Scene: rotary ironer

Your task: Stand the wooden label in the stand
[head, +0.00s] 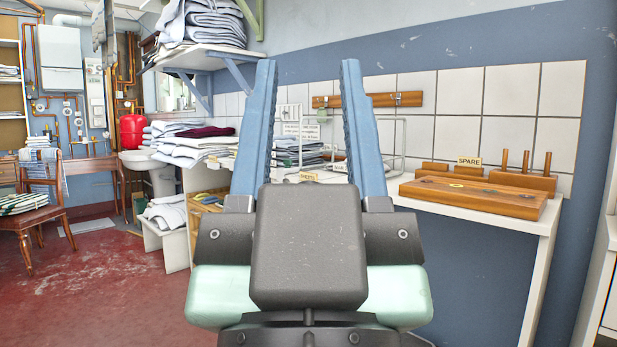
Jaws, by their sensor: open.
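My gripper (308,70) is open and empty. Its two blue fingers point up and away in the middle of the view, with a wide gap between them. A small tan label reading SPARE (469,160) stands upright at the back of the worktop on the right, at a row of low wooden blocks (435,168). Another small tan label, which seems to read SHEETS (308,176), shows between my fingers, apart from them. I cannot tell which label is the task's, and no stand is clearly recognisable; my gripper hides part of the worktop.
A wooden board (474,197) lies on the white worktop (535,226), with a pegged wooden block (523,181) behind it. A white wire rack (399,145) stands left of them. Folded linen (195,150) is piled left of my gripper. Red floor (90,285) is open at left.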

